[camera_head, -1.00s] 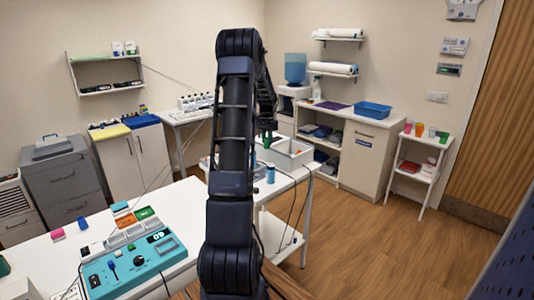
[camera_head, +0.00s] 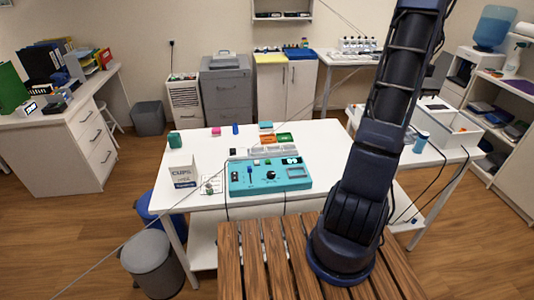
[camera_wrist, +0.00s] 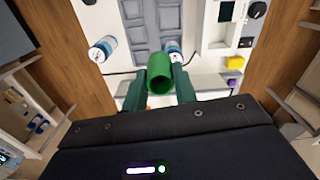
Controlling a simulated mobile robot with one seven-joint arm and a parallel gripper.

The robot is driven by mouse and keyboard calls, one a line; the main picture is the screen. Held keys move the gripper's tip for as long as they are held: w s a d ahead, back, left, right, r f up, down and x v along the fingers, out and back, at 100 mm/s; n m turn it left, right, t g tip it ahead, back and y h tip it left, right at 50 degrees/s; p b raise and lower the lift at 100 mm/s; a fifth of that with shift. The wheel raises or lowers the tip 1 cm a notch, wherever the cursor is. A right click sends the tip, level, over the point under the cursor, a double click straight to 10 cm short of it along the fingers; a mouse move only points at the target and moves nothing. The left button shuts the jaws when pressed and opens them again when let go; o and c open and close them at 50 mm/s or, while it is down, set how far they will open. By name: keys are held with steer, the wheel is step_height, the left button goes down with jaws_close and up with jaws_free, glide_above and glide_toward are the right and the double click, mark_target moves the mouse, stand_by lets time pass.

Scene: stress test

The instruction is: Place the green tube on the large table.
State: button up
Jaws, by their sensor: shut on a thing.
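My gripper (camera_wrist: 160,88) is shut on the green tube (camera_wrist: 162,66) in the wrist view. The tube's open round end faces the camera, between my two dark green fingers. In the head view my arm rises out of the top of the picture, so the gripper and tube are not seen there. The large white table (camera_head: 210,148) stands in the middle of the head view. It carries a teal device (camera_head: 270,175), a white cups box (camera_head: 183,172), a green block and small coloured pieces. Its front left part has bare patches.
A white bin tray (camera_head: 462,133) and a blue bottle (camera_head: 421,142) stand on the side table at right. A grey bin (camera_head: 150,262) stands on the floor.

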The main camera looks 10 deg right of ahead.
steer(key=w+a+f+n, duration=0.1)
steer(key=w+a, duration=0.3)
steer(key=a, duration=0.3)
steer(key=w+a+n, duration=0.2)
steer(key=w+a, duration=0.2)
steer(key=a, duration=0.4)
steer(key=w+a+f+n, duration=0.1)
steer(key=w+a, duration=0.3)
steer(key=a, duration=0.3)
steer(key=s+a+f+n, duration=0.15)
steer(key=a+n, duration=0.25)
steer(key=a, duration=1.9)
steer(key=a+f+n, duration=0.2)
steer(key=a+n, duration=0.2)
steer(key=a, duration=1.8)
steer(key=s+a+f+n, duration=0.1)
steer(key=s+a+n, duration=0.1)
steer(key=s+a, duration=0.65)
steer(key=s+a+f+n, duration=0.25)
steer(key=s+a, duration=0.25)
steer(key=a, duration=0.7)
step_height(320, 180, down, 19)
steer(key=shift+w+d+r, duration=0.15)
steer(key=shift+r, duration=0.05)
steer(key=shift+f, duration=0.15)
steer(key=o, duration=1)
steer(key=shift+c, duration=0.2)
